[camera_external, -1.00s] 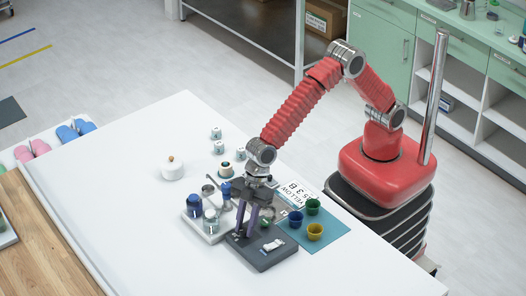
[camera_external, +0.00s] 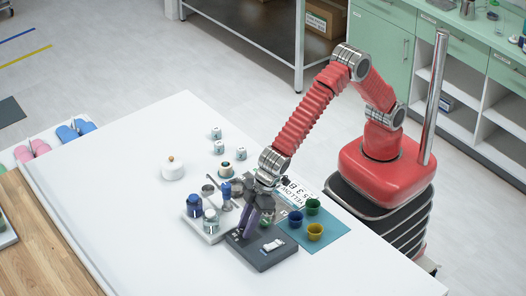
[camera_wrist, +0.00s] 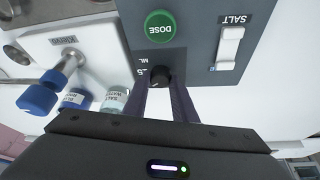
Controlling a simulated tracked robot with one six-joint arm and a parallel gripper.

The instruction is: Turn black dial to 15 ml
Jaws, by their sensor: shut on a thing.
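The dark grey dosing box (camera_external: 283,257) lies on the white table; in the wrist view its panel (camera_wrist: 197,55) fills the upper middle. The black dial (camera_wrist: 159,76) sits on that panel below the green DOSE button (camera_wrist: 159,27). Part of a "5" and "ML" show left of the dial; the rest of the scale is hidden. My gripper (camera_wrist: 168,88) is shut on the dial, with its purple-grey fingers on either side of it. In the external view my gripper (camera_external: 248,232) reaches down tilted to the box and hides the dial.
A white switch (camera_wrist: 229,48) marked SALT is on the panel. A white tray (camera_external: 205,236) with blue-capped and clear jars stands close left. A blue mat with blue, green and yellow cups (camera_external: 315,232) lies right.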

